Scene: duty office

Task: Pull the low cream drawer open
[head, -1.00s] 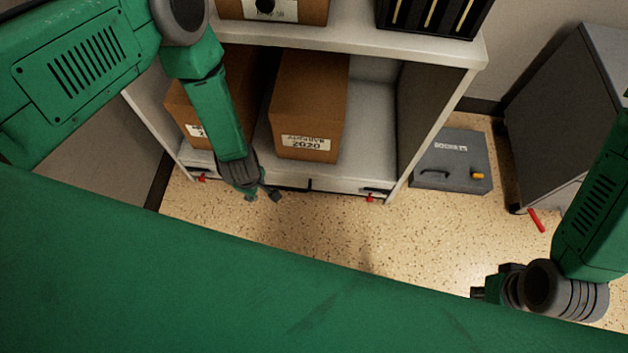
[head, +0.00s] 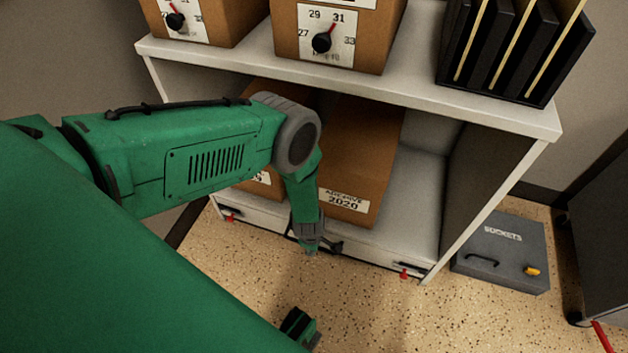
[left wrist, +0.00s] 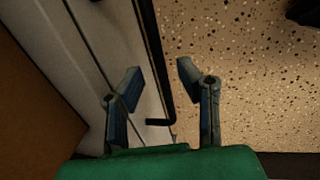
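The low cream drawer (head: 372,257) is a pale front at the bottom of the shelf unit and looks shut. In the left wrist view its pale front (left wrist: 112,28) carries a black bar handle (left wrist: 150,50) with a bent end. My left gripper (head: 323,249) is down at the drawer front, hiding part of it. In the left wrist view the fingers of this gripper (left wrist: 158,70) are spread, with the bar running between them; contact is not clear. A dark and green part at the bottom of the head view, probably my right gripper (head: 299,326), is mostly hidden.
A brown archive box (head: 360,150) stands on the shelf above the drawer. Small black latches with red tags (head: 404,274) sit at both ends of the base. A grey sockets case (head: 500,255) lies on the floor at right. Speckled floor before the drawer is clear.

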